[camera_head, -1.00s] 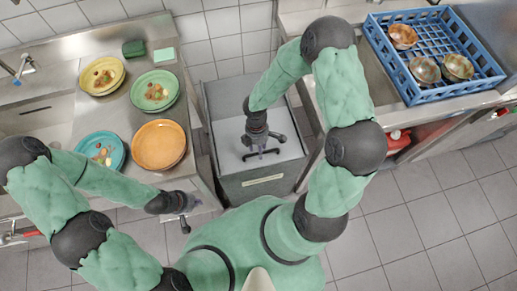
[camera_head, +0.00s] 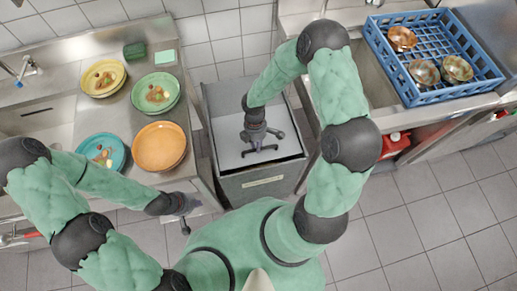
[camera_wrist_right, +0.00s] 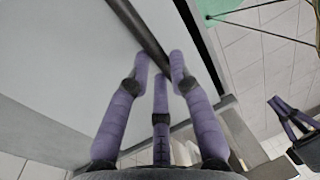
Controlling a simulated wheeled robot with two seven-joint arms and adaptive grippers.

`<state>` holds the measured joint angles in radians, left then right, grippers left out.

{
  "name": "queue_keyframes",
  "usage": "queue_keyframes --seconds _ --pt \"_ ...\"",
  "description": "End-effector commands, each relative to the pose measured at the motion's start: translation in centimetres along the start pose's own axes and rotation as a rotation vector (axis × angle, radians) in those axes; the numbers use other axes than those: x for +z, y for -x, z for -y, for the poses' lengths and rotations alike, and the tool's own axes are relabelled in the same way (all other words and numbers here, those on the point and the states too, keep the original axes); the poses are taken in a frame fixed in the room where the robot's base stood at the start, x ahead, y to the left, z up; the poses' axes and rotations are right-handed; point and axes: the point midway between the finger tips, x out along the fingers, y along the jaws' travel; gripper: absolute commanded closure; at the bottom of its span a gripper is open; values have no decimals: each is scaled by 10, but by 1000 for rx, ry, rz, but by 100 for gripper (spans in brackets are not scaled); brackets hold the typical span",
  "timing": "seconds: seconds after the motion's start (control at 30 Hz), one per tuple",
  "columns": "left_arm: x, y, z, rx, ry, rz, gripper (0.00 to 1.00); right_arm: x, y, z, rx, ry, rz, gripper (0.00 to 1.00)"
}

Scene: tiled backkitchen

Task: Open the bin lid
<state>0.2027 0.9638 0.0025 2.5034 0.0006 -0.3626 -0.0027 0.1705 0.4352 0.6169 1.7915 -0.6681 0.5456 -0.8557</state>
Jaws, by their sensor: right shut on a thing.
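The grey bin (camera_head: 262,187) stands between the two counters in the head view. Its pale lid (camera_head: 223,127) shows a dark gap along the front, so it looks slightly raised. My right gripper (camera_head: 262,147) is over the lid's front part. My left gripper (camera_head: 186,208) is at the left counter's front corner, apart from the bin. Its fingers look spread and empty; they also show at the right of the wrist view (camera_wrist_right: 290,118).
The left counter holds a yellow plate (camera_head: 95,91), a green plate (camera_head: 171,104), a blue plate (camera_head: 85,145) and orange plates (camera_head: 158,146). A blue rack (camera_head: 416,92) with bowls is on the right counter. Counters flank the bin closely; open tiled floor (camera_head: 430,220) lies right.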

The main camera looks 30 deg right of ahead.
Motion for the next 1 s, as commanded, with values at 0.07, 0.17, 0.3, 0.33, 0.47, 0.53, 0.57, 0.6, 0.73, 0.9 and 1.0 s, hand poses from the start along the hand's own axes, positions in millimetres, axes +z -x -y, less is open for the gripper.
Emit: queue_keyframes --seconds 0.07,0.17,0.3,0.33,0.47,0.53,0.57,0.6,0.73,0.9,1.0 --pt "0 5 -2 0 0 0 100 0 6 -20 4 -2 -1 100" --pt "0 7 -2 0 0 0 100 0 10 -46 5 -3 0 100" --pt "0 4 -2 0 0 0 100 0 16 -81 5 -2 -1 100" --pt "0 4 -1 0 0 0 100 0 17 -88 6 -2 -1 100" --pt "0 -1 0 0 0 0 100 0 21 -112 5 -1 0 100" --pt "0 -3 1 0 0 0 100 0 24 -123 5 -2 -1 100" --pt "0 -4 1 0 0 0 100 0 25 -126 5 -1 -1 100" --pt "0 -5 2 0 0 0 100 0 25 -130 4 0 0 100" --pt "0 -6 2 0 0 0 100 0 28 -138 4 -1 0 100" --pt "0 -6 2 0 0 0 100 0 29 -140 3 0 0 100" --pt "0 -6 2 0 0 0 100 0 29 -139 3 0 0 100"
